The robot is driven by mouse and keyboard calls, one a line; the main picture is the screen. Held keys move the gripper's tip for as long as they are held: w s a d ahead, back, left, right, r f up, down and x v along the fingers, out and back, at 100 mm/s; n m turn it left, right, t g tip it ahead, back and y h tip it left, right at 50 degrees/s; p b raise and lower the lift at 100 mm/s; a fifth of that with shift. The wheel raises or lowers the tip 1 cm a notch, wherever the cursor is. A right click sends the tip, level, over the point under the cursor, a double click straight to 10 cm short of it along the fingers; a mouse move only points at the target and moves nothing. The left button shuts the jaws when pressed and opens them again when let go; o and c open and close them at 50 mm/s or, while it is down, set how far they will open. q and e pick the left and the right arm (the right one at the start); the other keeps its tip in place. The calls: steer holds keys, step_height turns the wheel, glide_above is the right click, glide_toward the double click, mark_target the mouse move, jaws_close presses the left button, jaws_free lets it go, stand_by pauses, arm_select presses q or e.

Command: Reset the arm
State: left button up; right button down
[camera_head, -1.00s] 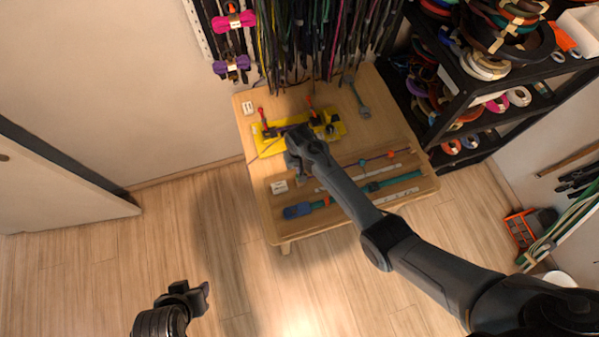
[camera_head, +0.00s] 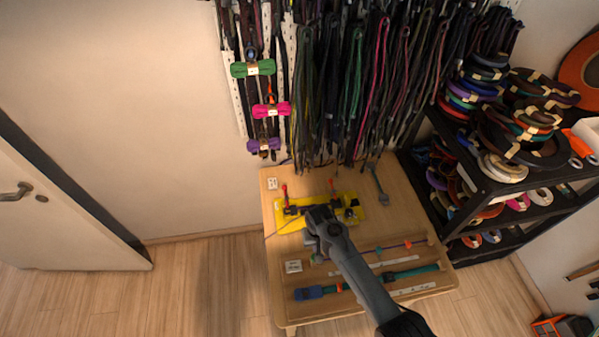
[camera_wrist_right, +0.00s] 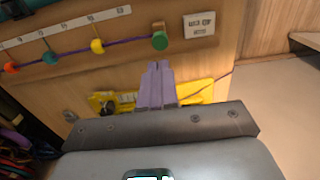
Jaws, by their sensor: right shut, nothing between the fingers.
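My right gripper (camera_head: 314,238) reaches over the wooden table (camera_head: 290,311). It is above the front side of the yellow jig (camera_head: 282,221), partly covering it. In the right wrist view its fingers (camera_wrist_right: 157,68) are together with nothing between them. The yellow jig (camera_wrist_right: 203,93) lies behind the fingers there; I cannot tell if they touch it. A purple cord (camera_wrist_right: 118,45) with orange, yellow and green pieces runs across the table beside a white ruler strip. My left gripper is out of view.
Hanging cords (camera_head: 400,80) fill the wall behind the table. A black shelf (camera_head: 508,194) with coiled cords stands to the right. A wrench (camera_head: 379,184) lies at the table's back right. A blue-green strap tool (camera_head: 315,292) lies along the front. Floor to the left is clear.

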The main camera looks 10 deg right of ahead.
steer(key=s+d+f+g+p, duration=0.1)
steer(key=s+f, duration=0.3)
steer(key=s, duration=0.3)
steer(key=s+d+f+g+p, duration=0.1)
steer(key=s+f+p, duration=0.1)
steer(key=s+f, duration=0.35)
steer(key=s+d+r+p, duration=0.1)
steer(key=s+r, duration=0.1)
steer(key=s, duration=0.5)
steer(key=s+d+r+p, duration=0.2)
steer(key=s+r, duration=0.1)
steer(key=s, duration=0.4)
step_height(320, 180, up, 30)
steer(key=s+n+t+p, duration=0.1)
steer(key=n+t+p, duration=0.1)
steer(key=t, duration=0.3)
steer(key=shift+d+n+t, duration=0.3)
steer(key=shift+n, duration=0.2)
steer(key=shift+s, duration=0.1)
